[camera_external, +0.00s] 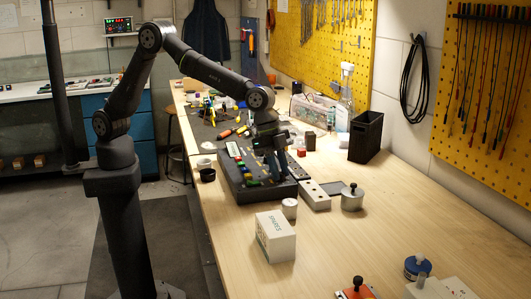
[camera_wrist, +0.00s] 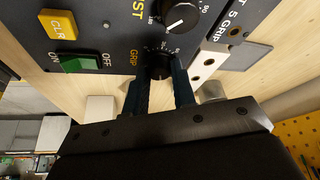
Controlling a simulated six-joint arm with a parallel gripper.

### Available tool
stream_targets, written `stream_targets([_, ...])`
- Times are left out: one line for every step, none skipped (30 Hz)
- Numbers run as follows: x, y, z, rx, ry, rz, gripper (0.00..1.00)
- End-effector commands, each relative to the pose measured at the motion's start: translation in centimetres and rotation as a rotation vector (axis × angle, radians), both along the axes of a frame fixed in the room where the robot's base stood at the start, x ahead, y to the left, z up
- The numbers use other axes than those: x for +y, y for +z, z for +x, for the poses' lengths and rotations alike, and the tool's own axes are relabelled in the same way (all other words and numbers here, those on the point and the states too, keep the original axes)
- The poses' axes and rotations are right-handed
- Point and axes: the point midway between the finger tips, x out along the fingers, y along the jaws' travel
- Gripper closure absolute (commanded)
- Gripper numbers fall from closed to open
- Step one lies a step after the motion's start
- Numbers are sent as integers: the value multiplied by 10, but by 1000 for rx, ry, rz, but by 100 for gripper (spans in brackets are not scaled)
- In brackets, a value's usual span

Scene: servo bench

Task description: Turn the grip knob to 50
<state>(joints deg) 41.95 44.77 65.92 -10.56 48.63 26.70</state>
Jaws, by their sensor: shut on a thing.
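The dark control box (camera_external: 258,194) lies on the wooden bench, and its panel (camera_wrist: 105,10) fills the top of the wrist view. The black grip knob (camera_wrist: 159,66) sits by the orange GRIP label. My gripper (camera_wrist: 162,82) is shut on the grip knob, with one finger on each side of it. In the external view my gripper (camera_external: 274,172) is down at the box's near right part, and the knob is hidden there. The grip knob's pointer and most of its scale are hidden or too dark to read.
A black knob (camera_wrist: 181,14) with a white pointer, a yellow CLR button (camera_wrist: 59,24) and a green ON/OFF switch (camera_wrist: 82,64) are nearby on the panel.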

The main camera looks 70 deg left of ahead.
Motion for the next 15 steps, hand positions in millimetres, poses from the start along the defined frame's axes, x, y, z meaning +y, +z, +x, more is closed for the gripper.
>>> stream_targets([0,0,0,-1,9,0,99])
stream_targets([0,0,0,-1,16,0,99])
stream_targets([0,0,0,-1,28,1,99])
stream_targets([0,0,0,-1,38,1,99])
stream_targets([0,0,0,0,52,0,99])
stream_targets([0,0,-1,-1,71,0,99])
stream_targets([0,1,-1,0,88,1,99])
stream_targets([0,1,-1,0,106,1,99])
stream_targets([-1,1,-1,0,133,0,99])
stream_targets([-1,1,-1,-1,155,0,99])
stream_targets([-1,1,-2,-1,179,0,99])
stream_targets([-1,1,-2,-1,212,-1,99])
stream_targets([-2,1,-2,-1,239,-1,99])
stream_targets([-2,1,-2,-2,266,0,99])
stream_targets([-2,1,-2,-1,303,-1,99])
